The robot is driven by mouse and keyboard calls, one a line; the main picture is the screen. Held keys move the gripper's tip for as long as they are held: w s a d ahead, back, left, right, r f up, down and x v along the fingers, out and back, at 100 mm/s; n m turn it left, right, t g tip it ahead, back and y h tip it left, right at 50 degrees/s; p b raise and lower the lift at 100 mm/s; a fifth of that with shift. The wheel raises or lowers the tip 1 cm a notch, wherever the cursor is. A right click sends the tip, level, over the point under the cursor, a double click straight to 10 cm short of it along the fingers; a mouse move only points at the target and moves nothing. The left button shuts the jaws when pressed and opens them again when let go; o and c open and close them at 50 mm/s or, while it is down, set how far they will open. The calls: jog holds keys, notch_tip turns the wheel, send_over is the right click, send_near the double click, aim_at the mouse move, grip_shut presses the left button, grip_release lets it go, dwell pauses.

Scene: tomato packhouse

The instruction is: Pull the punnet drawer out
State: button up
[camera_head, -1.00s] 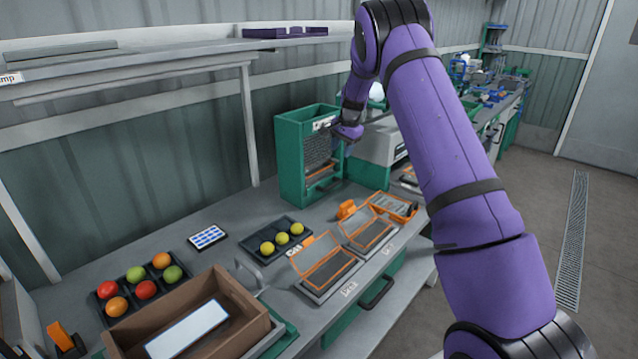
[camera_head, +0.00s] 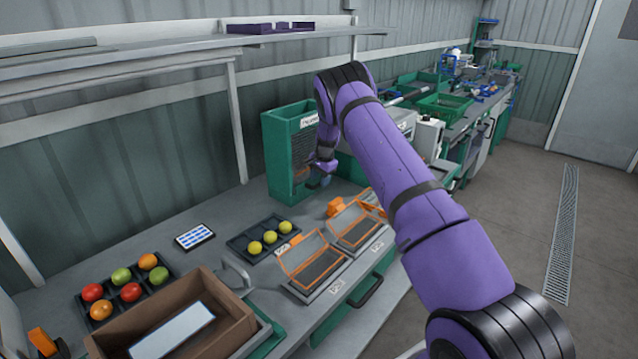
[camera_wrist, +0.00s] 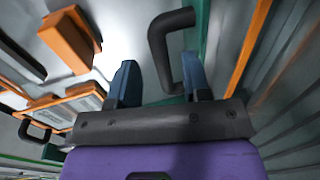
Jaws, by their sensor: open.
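The punnet drawer's unit seems to be the tall green cabinet (camera_head: 285,150) standing on the bench in the head view, with a white label on top. My gripper (camera_head: 325,172) is low at its front and covers part of it, so the drawer front is mostly hidden. In the wrist view, a black U-shaped handle (camera_wrist: 158,45) stands out from a green surface at the right. Its bar shows between the two blue fingertips of my gripper (camera_wrist: 160,70), which are apart. I cannot tell if either finger touches it.
Hinged orange-framed clear punnets (camera_head: 318,262) lie on the bench beside the cabinet. An orange block (camera_wrist: 68,40) is close left of my gripper. A tray of yellow fruit (camera_head: 268,236), a tray of mixed tomatoes (camera_head: 128,284) and a brown box (camera_head: 215,300) stand nearer.

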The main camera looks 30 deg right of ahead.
jog(key=shift+w+a+f, duration=0.1)
jog(key=shift+w+f, duration=0.1)
jog(key=shift+f, duration=0.8)
grip_shut()
jog(key=s+d, duration=0.1)
jog(key=s, duration=0.2)
jog(key=s+d, duration=0.1)
jog(key=s, duration=0.3)
jog(key=s+d, duration=0.2)
jog(key=s, duration=0.1)
jog(key=shift+s, duration=0.4)
grip_release()
notch_tip(320, 180, up, 11)
jog(key=s, duration=0.2)
jog(key=shift+d+f, duration=0.2)
jog(key=shift+d, duration=0.15)
